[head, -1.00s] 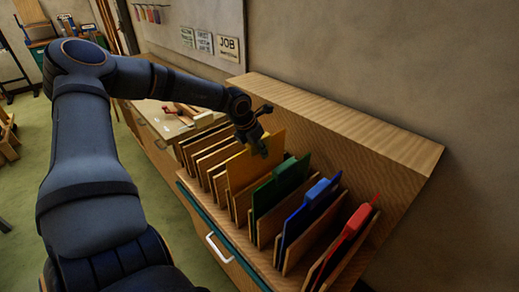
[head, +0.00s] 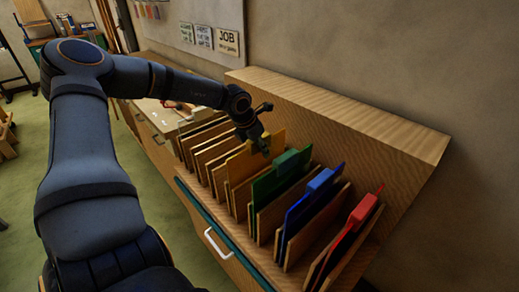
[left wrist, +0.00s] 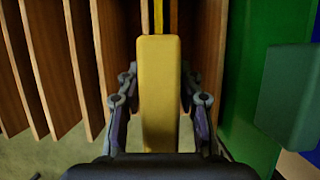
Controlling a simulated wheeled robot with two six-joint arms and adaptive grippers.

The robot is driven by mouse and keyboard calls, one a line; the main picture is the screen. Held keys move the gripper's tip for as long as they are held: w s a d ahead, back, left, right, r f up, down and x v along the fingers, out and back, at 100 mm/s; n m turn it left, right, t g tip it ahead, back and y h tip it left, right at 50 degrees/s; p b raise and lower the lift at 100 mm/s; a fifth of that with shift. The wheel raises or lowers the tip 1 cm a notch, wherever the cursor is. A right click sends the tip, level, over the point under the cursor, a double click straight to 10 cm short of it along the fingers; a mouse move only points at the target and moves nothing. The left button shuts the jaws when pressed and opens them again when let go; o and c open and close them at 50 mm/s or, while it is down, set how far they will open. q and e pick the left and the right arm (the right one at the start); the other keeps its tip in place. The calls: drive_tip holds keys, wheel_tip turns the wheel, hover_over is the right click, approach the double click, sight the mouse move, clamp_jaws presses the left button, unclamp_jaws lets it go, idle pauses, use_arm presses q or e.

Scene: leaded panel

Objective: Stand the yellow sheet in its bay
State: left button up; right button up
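The yellow sheet (head: 241,163) stands upright between wooden dividers in the rack, left of the green sheet (head: 265,186). Its top edge is roughly in line with those of the other coloured sheets. Its yellow tab (left wrist: 159,95) fills the middle of the left wrist view. My left gripper (head: 258,132) is at this tab, one finger on each side, and looks shut on it. The fingertip pads are hidden by the tab. The sheet's lower part is hidden among the dividers. My right gripper is not in view.
A blue sheet (head: 300,215) and a red sheet (head: 345,240) stand farther right in the rack. Several bare wooden dividers (head: 205,145) stand to the left. A wooden back board (head: 330,135) rises behind, against the wall. A white handle (head: 216,243) is on the front.

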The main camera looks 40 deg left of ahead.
use_arm(q)
drive_tip(key=shift+o, duration=0.9)
drive_tip(key=shift+s+f, duration=0.1)
drive_tip(key=shift+f, duration=0.05)
wheel_tip(320, 180, up, 10)
drive_tip(key=shift+r, duration=0.1)
